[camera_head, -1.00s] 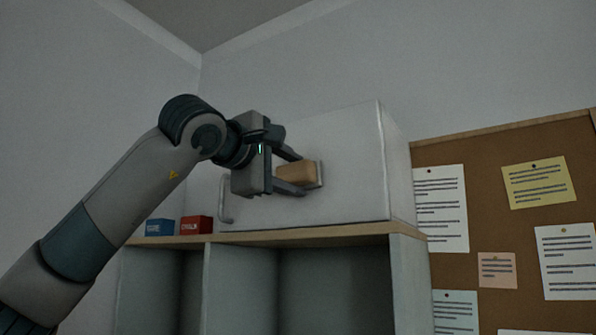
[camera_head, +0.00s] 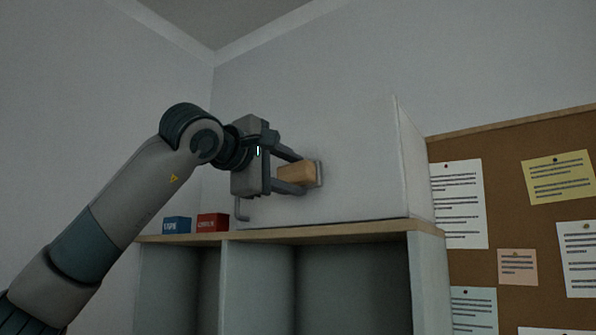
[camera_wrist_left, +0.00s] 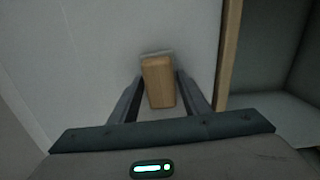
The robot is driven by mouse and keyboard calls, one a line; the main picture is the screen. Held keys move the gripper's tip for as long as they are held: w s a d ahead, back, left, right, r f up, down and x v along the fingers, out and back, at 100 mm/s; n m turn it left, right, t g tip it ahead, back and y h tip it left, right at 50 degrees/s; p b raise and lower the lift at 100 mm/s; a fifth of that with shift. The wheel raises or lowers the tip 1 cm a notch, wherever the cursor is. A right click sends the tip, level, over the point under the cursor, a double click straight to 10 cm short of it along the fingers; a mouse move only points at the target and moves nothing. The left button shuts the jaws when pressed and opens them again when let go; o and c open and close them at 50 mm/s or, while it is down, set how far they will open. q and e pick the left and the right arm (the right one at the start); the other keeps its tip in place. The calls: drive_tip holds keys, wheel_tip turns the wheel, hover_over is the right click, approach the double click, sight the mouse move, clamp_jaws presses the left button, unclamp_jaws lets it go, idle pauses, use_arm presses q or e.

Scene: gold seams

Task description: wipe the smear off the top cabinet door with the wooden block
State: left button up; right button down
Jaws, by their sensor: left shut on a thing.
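The wooden block (camera_head: 296,174) is tan with a grey pad on its far end. My left gripper (camera_head: 292,172) is shut on it and holds it up at the white door of the top cabinet (camera_head: 362,150). In the left wrist view the block (camera_wrist_left: 158,82) sits between the two fingers, its pad (camera_wrist_left: 156,54) at the door surface; I cannot tell for certain whether it touches. No smear shows on the visible door; the block and gripper hide part of it. My right gripper is not in view.
The cabinet stands on a wooden-topped open shelf unit (camera_head: 330,231). A blue box (camera_head: 177,225) and a red box (camera_head: 212,222) sit on the top at the left. A door handle (camera_head: 241,210) is near the gripper. A cork board (camera_head: 505,205) with papers hangs at the right.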

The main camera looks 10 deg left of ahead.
use_arm(q)
drive_tip(key=shift+w+a, duration=0.2)
drive_tip(key=shift+a, duration=0.3)
drive_tip(key=shift+w+a, duration=0.2)
drive_tip(key=shift+a, duration=0.25)
drive_tip(key=shift+s+f, duration=0.1)
drive_tip(key=shift+s, duration=0.05)
drive_tip(key=shift+s+a, duration=0.1)
drive_tip(key=shift+s, duration=0.3)
drive_tip(key=shift+b+v, duration=1.05)
drive_tip(key=shift+v, duration=1.4)
drive_tip(key=b+v, duration=0.1)
drive_tip(key=v, duration=0.2)
